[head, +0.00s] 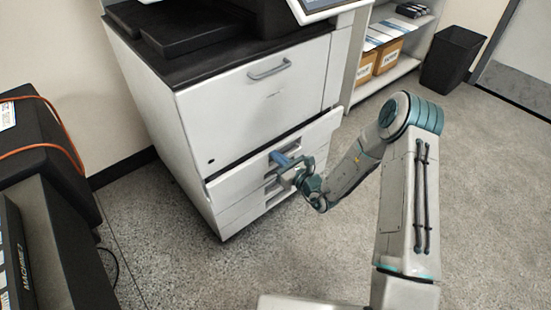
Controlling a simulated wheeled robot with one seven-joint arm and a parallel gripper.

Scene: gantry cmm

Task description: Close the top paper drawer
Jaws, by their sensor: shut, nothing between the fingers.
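A white office copier (250,100) stands at the centre left in the head view, with stacked paper drawers low on its front. The top paper drawer (235,180) juts out a little past the cabinet and the drawers below, with a dark gap along its upper edge. My gripper (277,157) is shut and empty, with its blue fingers at the middle of this drawer's front, by the handle recess. I cannot tell whether the fingertips touch the drawer. My gripper and wrist hide part of the drawer front and the drawers below.
The large upper panel with a grey handle (269,69) is flush. A shelf with cardboard boxes (388,57) and a black bin (453,60) stand at the back right. A black machine with an orange cable (42,150) is at the left. The grey floor at the right is clear.

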